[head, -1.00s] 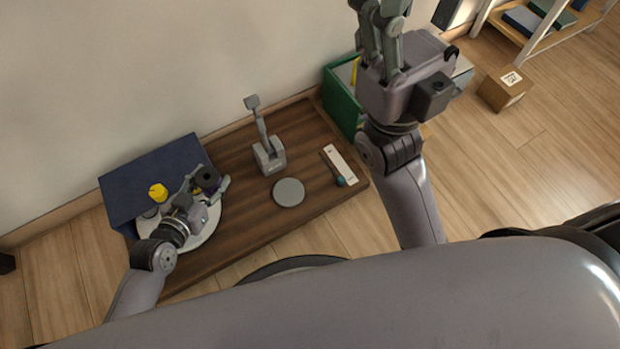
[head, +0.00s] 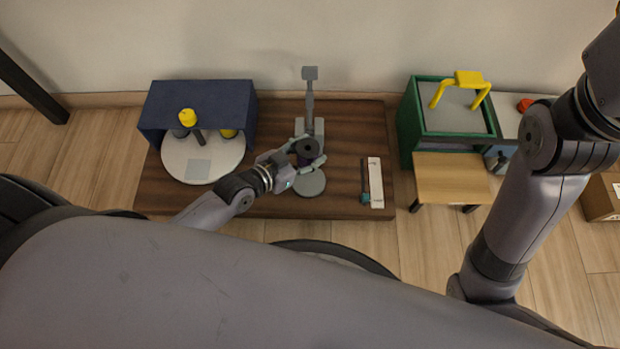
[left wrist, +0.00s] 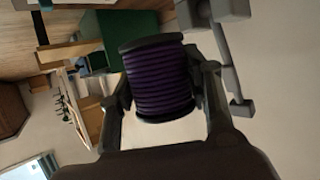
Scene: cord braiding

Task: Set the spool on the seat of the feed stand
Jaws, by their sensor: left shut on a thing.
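My left gripper (head: 305,157) is shut on the spool (head: 308,147), which has dark end discs. In the left wrist view the spool (left wrist: 160,85) shows purple-black cord between the two fingers. In the head view, the grey feed stand (head: 309,100), with its tall post and flat top plate, rises just behind the spool. The gripper and spool hide the stand's lower part and seat, so I cannot tell whether they touch. A grey post also shows beside the gripper in the left wrist view (left wrist: 230,70). My right gripper is out of view.
A grey disc (head: 310,184) lies in front of the spool on the brown board (head: 345,130). A white strip (head: 375,183) lies to the right. A navy box (head: 215,95) and white round plate (head: 190,168) are left. A green bin (head: 408,125) stands right.

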